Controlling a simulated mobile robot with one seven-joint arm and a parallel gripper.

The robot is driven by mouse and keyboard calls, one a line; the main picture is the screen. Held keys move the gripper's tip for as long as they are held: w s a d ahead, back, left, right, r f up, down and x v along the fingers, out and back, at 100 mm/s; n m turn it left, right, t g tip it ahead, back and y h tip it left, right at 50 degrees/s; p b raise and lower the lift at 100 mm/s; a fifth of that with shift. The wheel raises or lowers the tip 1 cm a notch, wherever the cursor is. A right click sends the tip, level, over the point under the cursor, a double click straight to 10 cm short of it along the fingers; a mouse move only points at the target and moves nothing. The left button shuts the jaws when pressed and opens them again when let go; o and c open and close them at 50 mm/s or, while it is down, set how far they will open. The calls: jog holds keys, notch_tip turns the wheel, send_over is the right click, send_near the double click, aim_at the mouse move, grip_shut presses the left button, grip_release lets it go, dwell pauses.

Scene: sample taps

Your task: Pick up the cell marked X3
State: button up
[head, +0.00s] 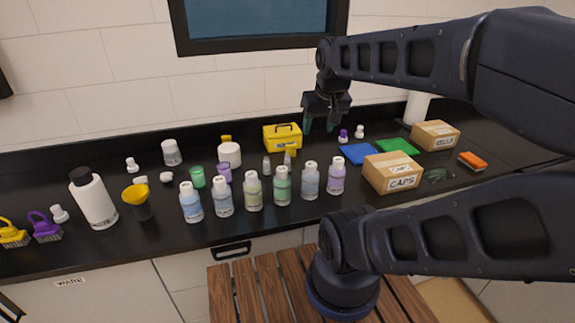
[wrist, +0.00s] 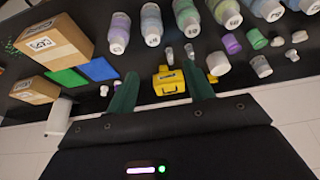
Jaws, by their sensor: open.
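Two small clear vials stand on the black counter behind the row of bottles. They are the only things I see that could be cells: one (head: 266,165) on the left, one (head: 287,160) in front of the yellow toolbox. I cannot read X3 on either. The wrist view shows the same pair, one vial (wrist: 169,56) and another (wrist: 190,51), beyond my fingertips. My gripper (head: 319,128) is open and empty, above the back of the counter, right of the toolbox. Its green fingers (wrist: 160,72) show in the wrist view, with the toolbox between them.
A yellow toolbox (head: 283,138) stands near the vials. Several labelled bottles (head: 282,187) line the front. Cardboard boxes (head: 392,173), a blue mat (head: 358,154) and a green mat (head: 397,146) lie right. A white jar (head: 229,154) and purple cup (head: 224,173) stand left of the vials.

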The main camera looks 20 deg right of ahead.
jog(key=w, duration=0.1)
jog(key=n+g, duration=0.4)
jog(key=n, duration=1.2)
send_over(287, 161)
jog(key=f, duration=1.7)
jog(key=shift+d+f, duration=0.2)
jog(key=shift+f, duration=0.05)
jog(key=shift+w+f+n+g, duration=0.3)
jog(key=shift+w+f, duration=0.05)
jog(key=shift+f, duration=0.2)
jog(key=shift+w+f, duration=0.1)
jog(key=shift+f, duration=5.15)
jog(key=c, duration=1.1)
jog(key=shift+r, duration=0.1)
